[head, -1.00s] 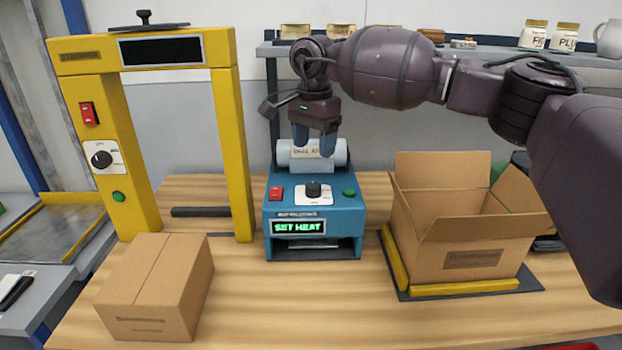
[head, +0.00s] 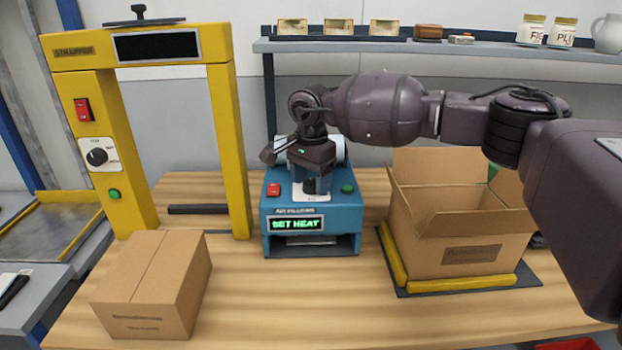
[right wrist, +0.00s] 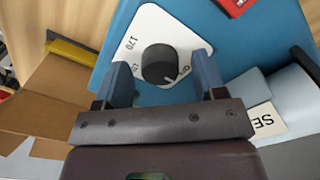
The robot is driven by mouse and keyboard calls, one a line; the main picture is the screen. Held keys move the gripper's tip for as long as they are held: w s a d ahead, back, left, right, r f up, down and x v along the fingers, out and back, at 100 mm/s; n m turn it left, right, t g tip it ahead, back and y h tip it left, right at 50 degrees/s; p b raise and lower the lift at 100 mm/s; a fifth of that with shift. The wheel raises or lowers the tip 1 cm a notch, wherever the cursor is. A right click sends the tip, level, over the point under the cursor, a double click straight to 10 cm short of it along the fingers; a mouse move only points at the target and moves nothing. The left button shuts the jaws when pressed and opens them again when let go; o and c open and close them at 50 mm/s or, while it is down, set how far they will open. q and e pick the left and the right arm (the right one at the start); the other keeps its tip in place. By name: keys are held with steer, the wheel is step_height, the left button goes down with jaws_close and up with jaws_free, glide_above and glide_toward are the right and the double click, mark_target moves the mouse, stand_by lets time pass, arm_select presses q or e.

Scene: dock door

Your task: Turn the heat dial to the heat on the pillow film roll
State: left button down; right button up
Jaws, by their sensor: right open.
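The blue air pillow machine (head: 312,218) stands on the bench, its display (head: 296,224) reading "SET HEAT". Its black heat dial (right wrist: 159,66) sits on a white plate with numbers such as 170; in the head view it is mostly behind my gripper. My right gripper (right wrist: 165,78) is open, with one blue finger on each side of the dial; I cannot tell whether they touch it. The film roll (right wrist: 285,95) lies at the back of the machine with a white label, only partly readable. My left gripper is not in view.
A red switch (head: 273,190) and a green button (head: 347,188) flank the dial. An open carton (head: 470,235) stands right, a closed carton (head: 150,285) front left. The yellow strapper frame (head: 235,150) rises at left. A shelf (head: 440,48) with jars runs behind.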

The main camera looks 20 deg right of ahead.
steer(key=c, duration=0.9)
